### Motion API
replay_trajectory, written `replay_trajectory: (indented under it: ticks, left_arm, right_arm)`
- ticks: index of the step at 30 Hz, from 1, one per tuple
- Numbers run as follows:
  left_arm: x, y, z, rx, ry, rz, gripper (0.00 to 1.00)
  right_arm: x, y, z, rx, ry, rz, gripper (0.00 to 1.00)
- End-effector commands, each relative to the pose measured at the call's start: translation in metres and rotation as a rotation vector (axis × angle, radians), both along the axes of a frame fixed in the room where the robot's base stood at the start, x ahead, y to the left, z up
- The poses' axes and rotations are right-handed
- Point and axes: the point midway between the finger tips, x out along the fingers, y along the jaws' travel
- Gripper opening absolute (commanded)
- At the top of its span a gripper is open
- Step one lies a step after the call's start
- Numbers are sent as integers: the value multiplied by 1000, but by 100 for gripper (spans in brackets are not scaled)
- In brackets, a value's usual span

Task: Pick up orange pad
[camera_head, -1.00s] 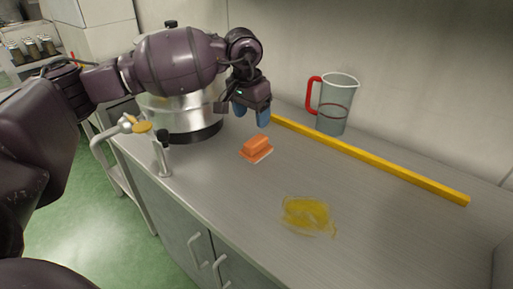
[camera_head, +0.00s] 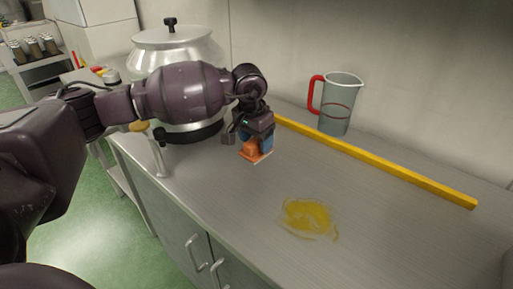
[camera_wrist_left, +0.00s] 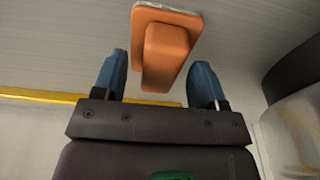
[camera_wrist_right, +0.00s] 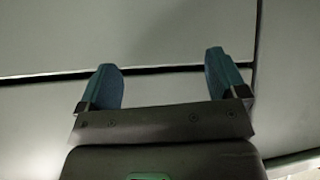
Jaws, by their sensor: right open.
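The orange pad (camera_head: 253,152) lies on the steel counter, with a raised orange grip on a flat base with a pale underside. My left gripper (camera_head: 256,141) is right above it, pointing down, and partly hides it. In the left wrist view the orange pad (camera_wrist_left: 166,45) shows with its grip between the two blue fingers of my left gripper (camera_wrist_left: 158,80). The fingers are open, with a gap on each side of the grip. My right gripper (camera_wrist_right: 164,85) is open and empty, facing plain grey panels in its wrist view; the head view does not show it.
A yellow smear (camera_head: 309,217) marks the counter (camera_head: 390,225) in front. A yellow bar (camera_head: 390,168) runs along the back. A clear jug (camera_head: 340,104) with a red handle stands behind it. A large steel vessel (camera_head: 172,52) with a tap stands at left.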

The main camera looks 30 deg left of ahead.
Motion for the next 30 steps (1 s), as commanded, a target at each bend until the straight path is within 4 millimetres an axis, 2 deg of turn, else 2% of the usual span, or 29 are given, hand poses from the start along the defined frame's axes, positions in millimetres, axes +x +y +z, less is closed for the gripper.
replay_trajectory:
  ticks: [1,10,20,26,30]
  left_arm:
    - [0,0,0,0,0,0,58]
    - [0,0,0,0,0,0,12]
    - [0,0,6,0,-2,0,12]
    - [0,0,37,0,-7,-1,12]
    - [0,0,72,0,-9,0,12]
  right_arm:
    - [1,0,0,0,-1,0,91]
    - [0,0,0,0,-1,1,91]
    - [-2,0,1,-1,1,1,91]
    - [-1,0,6,-1,-6,0,91]
    - [1,1,11,1,-16,1,91]
